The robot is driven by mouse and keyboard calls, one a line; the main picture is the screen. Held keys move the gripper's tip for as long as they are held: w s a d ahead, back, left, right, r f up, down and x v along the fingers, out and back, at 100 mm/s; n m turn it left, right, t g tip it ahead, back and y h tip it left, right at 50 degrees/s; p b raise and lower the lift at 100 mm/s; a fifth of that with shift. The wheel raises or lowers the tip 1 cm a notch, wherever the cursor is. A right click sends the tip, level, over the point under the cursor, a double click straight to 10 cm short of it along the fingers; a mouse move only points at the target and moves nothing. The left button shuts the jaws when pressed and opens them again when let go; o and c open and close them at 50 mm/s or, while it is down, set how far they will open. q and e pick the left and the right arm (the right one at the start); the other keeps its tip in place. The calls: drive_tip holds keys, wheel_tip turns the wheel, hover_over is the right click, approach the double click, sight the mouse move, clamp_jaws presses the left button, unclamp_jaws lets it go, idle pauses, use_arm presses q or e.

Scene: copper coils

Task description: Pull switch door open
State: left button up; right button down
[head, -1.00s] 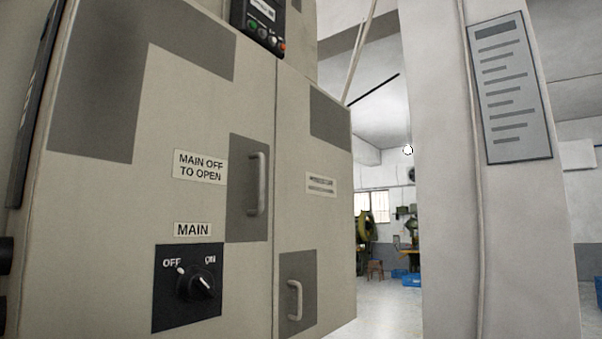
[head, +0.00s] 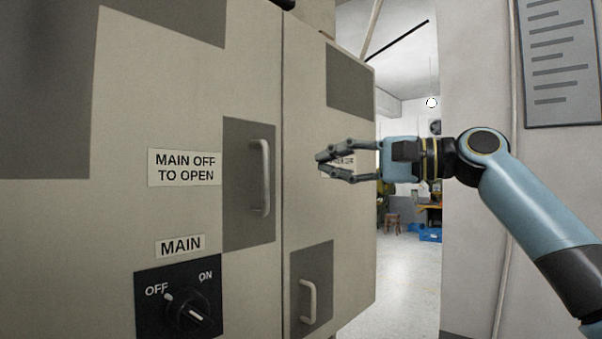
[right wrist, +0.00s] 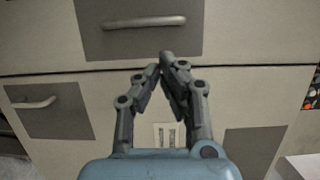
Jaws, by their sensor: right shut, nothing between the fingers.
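The grey cabinet's left door (head: 120,230) is shut, with a vertical bar handle (head: 265,178) on a dark patch. The handle also shows in the right wrist view (right wrist: 145,22). A black MAIN rotary switch (head: 188,313) sits low on this door, marked OFF and ON; I cannot tell its setting surely. A label (head: 184,168) above reads "MAIN OFF TO OPEN". My right gripper (head: 320,164) is shut and empty, to the right of the handle and apart from it, in front of the narrower right door. In the right wrist view, its fingertips (right wrist: 163,62) point toward the handle. My left gripper is out of view.
The narrower right door (head: 345,220) has its own small handle (head: 308,302), lower down. A pale pillar (head: 470,100) with a notice sheet (head: 560,60) stands at the right. Between cabinet and pillar is open floor (head: 405,270) with a stool farther back.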

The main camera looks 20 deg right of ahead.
sight(278, 161)
drive_tip(key=p+x, duration=0.1)
drive_tip(key=x, duration=0.2)
drive_tip(key=p+x, duration=0.1)
drive_tip(key=x, duration=0.2)
drive_tip(key=p+x, duration=0.1)
drive_tip(key=x, duration=0.2)
drive_tip(key=shift+w+a+r, duration=0.1)
drive_tip(key=shift+a+r, duration=0.15)
drive_tip(key=shift+r, duration=0.15)
drive_tip(key=shift+w+a+f, duration=0.1)
drive_tip(key=shift+w+a, duration=0.1)
drive_tip(key=shift+w, duration=0.05)
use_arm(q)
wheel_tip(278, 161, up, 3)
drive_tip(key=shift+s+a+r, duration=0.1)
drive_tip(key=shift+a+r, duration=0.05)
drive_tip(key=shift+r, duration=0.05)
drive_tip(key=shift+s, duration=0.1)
use_arm(e)
drive_tip(key=shift+d, duration=0.1)
